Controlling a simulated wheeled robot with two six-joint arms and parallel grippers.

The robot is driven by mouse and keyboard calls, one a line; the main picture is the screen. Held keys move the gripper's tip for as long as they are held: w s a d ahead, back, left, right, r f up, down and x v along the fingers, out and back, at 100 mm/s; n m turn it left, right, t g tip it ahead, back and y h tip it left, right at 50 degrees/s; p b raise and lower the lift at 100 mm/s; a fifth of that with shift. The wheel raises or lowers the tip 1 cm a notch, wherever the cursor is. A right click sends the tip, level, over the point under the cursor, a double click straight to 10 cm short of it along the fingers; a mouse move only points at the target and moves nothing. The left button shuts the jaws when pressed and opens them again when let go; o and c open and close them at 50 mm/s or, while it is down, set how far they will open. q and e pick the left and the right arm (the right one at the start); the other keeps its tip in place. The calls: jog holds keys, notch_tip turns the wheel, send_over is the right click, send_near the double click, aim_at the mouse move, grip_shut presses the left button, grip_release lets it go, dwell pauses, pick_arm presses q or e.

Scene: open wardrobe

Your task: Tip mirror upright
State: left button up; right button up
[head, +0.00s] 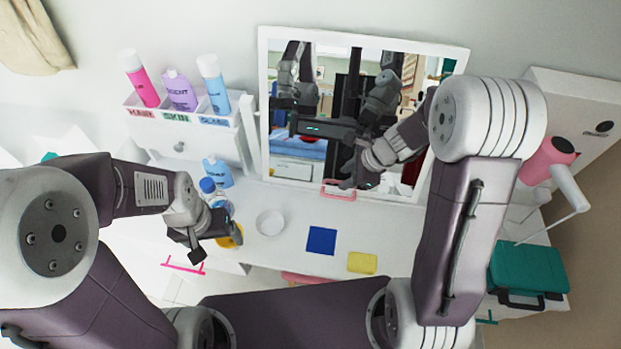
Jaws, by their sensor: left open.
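The mirror (455,58) has a white frame and stands at the back of the white top; how far it leans is hard to judge from above. Its glass reflects my arms and the room. A pink tab (330,189) sits at the middle of its lower edge. My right gripper (352,184) is in front of the lower mirror, close to the tab; its fingers are small and dark, and contact cannot be told. My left gripper (214,243) is open, left of the mirror, above the front of the top near a yellow round item (237,232).
A white rack (205,150) with several bottles stands left of the mirror. A blue-capped bottle (208,186) is behind my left gripper. A white bowl (270,222), blue square (321,240) and yellow block (362,263) lie in front. A pink hair dryer (545,160) and teal case (525,268) are right.

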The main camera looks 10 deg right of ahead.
aim_at(340, 198)
jog(key=s+d, duration=0.2)
jog(key=s, duration=0.2)
jog(key=b+x, duration=0.1)
jog(key=x, duration=0.2)
jog(key=b+x, duration=0.1)
jog(key=x, duration=0.2)
jog(key=w+b+x, duration=0.1)
jog(key=x, duration=0.2)
jog(key=shift+s+f, duration=0.15)
jog(key=shift+s, duration=0.05)
jog(key=shift+w+a, duration=0.1)
jog(key=shift+a, duration=0.05)
jog(key=shift+w, duration=0.15)
jog(key=c, duration=0.3)
grip_shut()
pick_arm(q)
jog(key=s+f, duration=0.2)
jog(key=f, duration=0.1)
jog(key=shift+s+d, duration=0.15)
jog(key=shift+d, duration=0.25)
pick_arm(e)
jog(key=shift+f, duration=0.1)
